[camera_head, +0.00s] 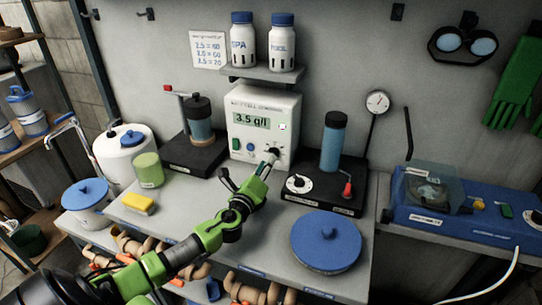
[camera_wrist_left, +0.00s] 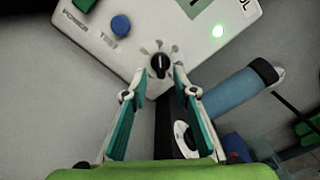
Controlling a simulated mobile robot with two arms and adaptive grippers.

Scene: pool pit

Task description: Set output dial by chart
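The white control box (camera_head: 262,120) stands against the wall. Its display reads 3.5 g/l. The output dial (camera_wrist_left: 160,65) is a small black knob on its lower front with marks around it; its pointer setting is too small to read. The chart (camera_head: 208,50) is on the wall at the upper left of the box, with three lines; the first figures look like 2.5, 3.0 and 3.5, the second ones are blurred. My left gripper (camera_head: 267,164) is at the dial. In the wrist view its fingers (camera_wrist_left: 160,84) are apart, one on each side of the knob, without visible contact. My right gripper is not in view.
A green button (camera_head: 236,144) and a blue test button (camera_wrist_left: 120,26) are left of the dial. A black stand with a blue cylinder (camera_head: 333,143) is close on the right. A blue round lid (camera_head: 326,242) lies on the front counter.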

